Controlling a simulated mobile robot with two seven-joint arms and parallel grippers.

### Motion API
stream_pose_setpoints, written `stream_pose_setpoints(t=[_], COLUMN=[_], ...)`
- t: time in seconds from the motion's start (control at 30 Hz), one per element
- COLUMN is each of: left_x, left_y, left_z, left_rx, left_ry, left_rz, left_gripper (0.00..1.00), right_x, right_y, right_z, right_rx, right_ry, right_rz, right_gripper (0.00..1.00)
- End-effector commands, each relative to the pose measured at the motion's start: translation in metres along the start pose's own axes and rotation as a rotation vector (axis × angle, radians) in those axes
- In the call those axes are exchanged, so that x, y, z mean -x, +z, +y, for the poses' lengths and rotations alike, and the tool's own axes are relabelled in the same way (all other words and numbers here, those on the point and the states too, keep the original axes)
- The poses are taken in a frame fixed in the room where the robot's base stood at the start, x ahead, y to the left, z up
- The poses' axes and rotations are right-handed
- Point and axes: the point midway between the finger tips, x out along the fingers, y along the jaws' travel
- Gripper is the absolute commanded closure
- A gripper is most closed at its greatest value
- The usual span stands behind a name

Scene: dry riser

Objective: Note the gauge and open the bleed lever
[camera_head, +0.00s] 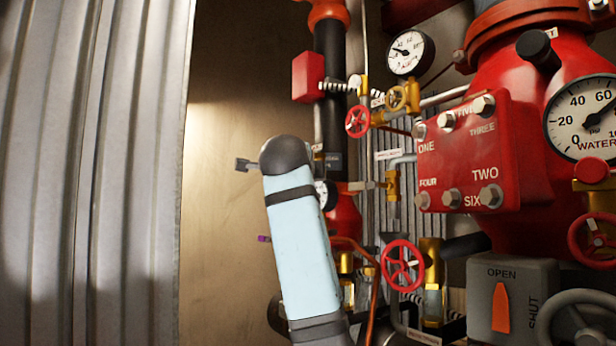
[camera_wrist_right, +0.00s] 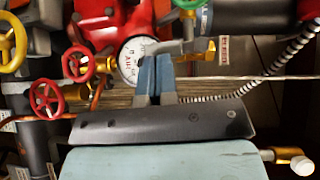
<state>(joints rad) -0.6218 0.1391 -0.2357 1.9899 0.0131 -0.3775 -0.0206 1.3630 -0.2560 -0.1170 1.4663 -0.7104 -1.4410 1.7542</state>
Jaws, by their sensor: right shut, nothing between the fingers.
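In the head view a white gauge (camera_head: 410,52) is at top centre, with a dark needle I cannot read exactly. A larger gauge marked WATER (camera_head: 585,118) is at the right edge, partly cut off. A small gauge (camera_head: 322,194) is mostly hidden behind my arm. In the right wrist view a gauge (camera_wrist_right: 133,58) sits just beyond my right gripper (camera_wrist_right: 157,56), whose blue fingers are together and empty and cover part of its dial. A yellow lever-like handle (camera_wrist_right: 200,54) is close right of the fingertips; I cannot tell if it is the bleed lever. My left gripper is not visible.
A red plate (camera_head: 470,150) with bolts, red handwheels (camera_head: 402,266) and a grey OPEN/SHUT box with an orange pointer (camera_head: 500,306) crowd the right side. A corrugated metal panel (camera_head: 90,170) stands at left. A ribbed hose (camera_wrist_right: 285,62) crosses the wrist view's right.

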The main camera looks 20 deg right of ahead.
Motion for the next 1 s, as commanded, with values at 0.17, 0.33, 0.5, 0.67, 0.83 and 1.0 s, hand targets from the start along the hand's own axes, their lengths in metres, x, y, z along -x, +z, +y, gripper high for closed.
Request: stream_pose_setpoints(t=[0.17,0.33,0.5,0.67,0.83,1.0], left_x=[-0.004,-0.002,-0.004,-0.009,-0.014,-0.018], left_y=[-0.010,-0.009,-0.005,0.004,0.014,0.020], left_z=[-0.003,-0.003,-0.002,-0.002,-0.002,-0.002], left_rx=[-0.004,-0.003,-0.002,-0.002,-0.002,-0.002], left_ry=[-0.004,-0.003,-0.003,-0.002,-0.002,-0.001], left_rz=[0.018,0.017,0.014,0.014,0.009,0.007], left_gripper=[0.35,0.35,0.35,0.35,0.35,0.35], right_x=[-0.001,-0.001,0.011,0.042,0.083,0.115], right_y=[-0.001,-0.001,0.001,0.000,0.000,-0.002], right_z=[0.000,0.000,0.001,0.002,0.002,0.001], right_rx=[0.001,0.001,0.000,-0.002,-0.002,-0.002], right_ry=[0.001,0.002,0.001,-0.002,-0.002,0.000], right_rz=[0.002,0.002,0.000,-0.002,-0.002,0.000], right_gripper=[1.00,1.00,1.00,1.00,1.00,1.00])
